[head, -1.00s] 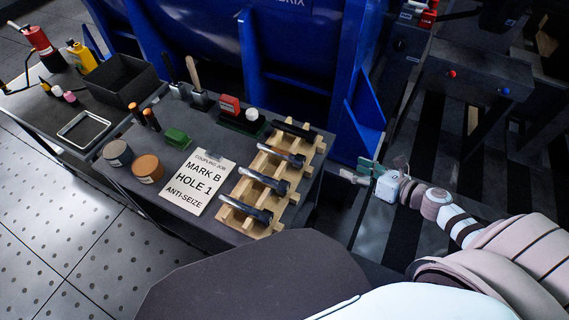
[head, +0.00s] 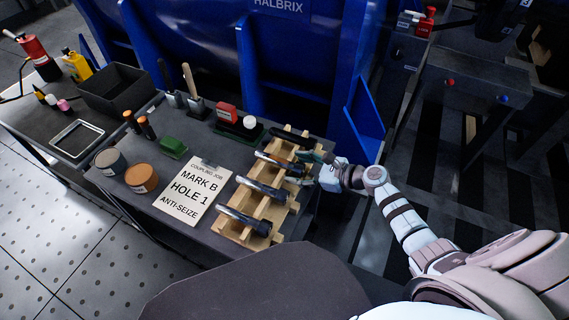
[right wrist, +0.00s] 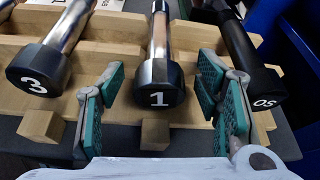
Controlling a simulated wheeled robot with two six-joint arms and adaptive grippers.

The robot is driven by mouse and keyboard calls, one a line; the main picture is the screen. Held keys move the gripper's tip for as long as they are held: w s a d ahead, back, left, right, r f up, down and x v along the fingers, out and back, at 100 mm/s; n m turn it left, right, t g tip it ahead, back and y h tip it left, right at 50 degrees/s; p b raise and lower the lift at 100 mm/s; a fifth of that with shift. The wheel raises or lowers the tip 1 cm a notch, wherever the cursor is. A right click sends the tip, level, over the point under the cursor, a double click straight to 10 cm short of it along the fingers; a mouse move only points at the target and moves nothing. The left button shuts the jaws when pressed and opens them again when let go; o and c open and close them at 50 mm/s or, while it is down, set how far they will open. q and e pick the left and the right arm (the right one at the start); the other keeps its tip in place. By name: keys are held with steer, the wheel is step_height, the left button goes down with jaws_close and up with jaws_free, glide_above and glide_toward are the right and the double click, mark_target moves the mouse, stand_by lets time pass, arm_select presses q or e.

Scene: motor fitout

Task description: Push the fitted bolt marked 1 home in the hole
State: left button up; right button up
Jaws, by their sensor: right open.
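The bolt marked 1 (right wrist: 161,84) lies in a wooden rack (right wrist: 110,60), its dark head towards my right wrist camera. In the head view it appears to be the second bolt (head: 272,160) from the back of the rack (head: 237,228). My right gripper (head: 305,169) is at the rack's right side; in the right wrist view its open green-padded fingers (right wrist: 160,85) lie either side of the bolt's head, apart from it. I cannot identify the hole in these views. My left gripper is not in view.
A card (head: 190,192) reads MARK B, HOLE 1, ANTI-SEIZE. A blue machine (head: 300,70) stands behind.

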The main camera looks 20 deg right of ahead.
steer(key=shift+r, duration=0.1)
jaws_close()
steer(key=shift+r, duration=0.1)
